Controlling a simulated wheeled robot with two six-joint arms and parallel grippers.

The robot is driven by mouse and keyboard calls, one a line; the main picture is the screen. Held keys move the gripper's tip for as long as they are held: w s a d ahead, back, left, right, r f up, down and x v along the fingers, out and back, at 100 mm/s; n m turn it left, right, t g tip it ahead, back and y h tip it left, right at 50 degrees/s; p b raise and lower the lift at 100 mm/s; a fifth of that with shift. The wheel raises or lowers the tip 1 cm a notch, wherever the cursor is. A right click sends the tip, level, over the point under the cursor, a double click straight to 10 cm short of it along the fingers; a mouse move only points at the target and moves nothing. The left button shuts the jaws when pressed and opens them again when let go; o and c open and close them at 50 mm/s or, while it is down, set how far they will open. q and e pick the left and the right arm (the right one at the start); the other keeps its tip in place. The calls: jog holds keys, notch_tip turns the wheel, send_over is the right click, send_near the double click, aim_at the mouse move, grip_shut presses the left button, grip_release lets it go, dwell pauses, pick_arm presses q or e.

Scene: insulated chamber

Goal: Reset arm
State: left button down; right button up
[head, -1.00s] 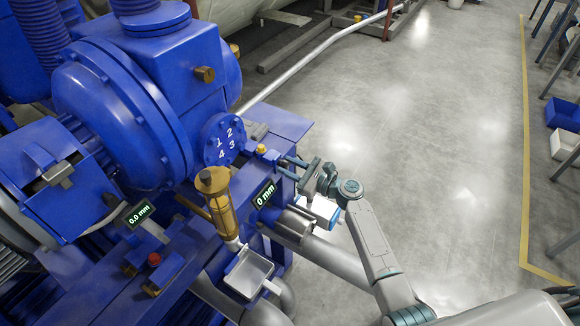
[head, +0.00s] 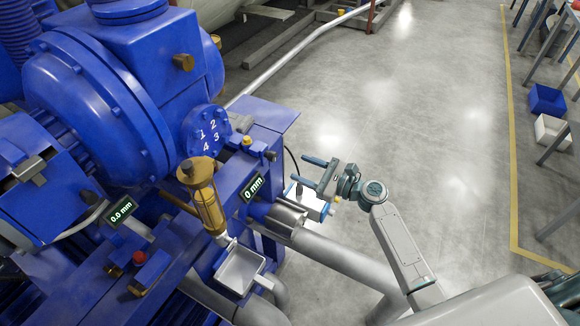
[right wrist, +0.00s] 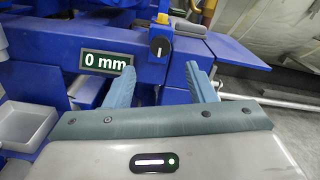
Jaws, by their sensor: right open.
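My right gripper (head: 302,172) is open and empty in the head view. It stands to the right of the blue machine (head: 100,100), clear of its side. In the right wrist view, my right gripper (right wrist: 160,70) has its two blue-grey fingers apart, with nothing between them. Beyond the fingers is a black knob with a white mark (right wrist: 159,47). The knob also shows at the machine's edge in the head view (head: 270,156). My left gripper is not in view.
A display reading 0 mm (head: 253,187) and a yellow button (head: 247,141) are near the knob. A brass cup (head: 205,195) and a grey tray (head: 240,268) are to the left. Pipes run below the gripper. The grey floor (head: 420,130) on the right is open.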

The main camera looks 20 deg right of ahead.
jog(key=shift+v, duration=0.9)
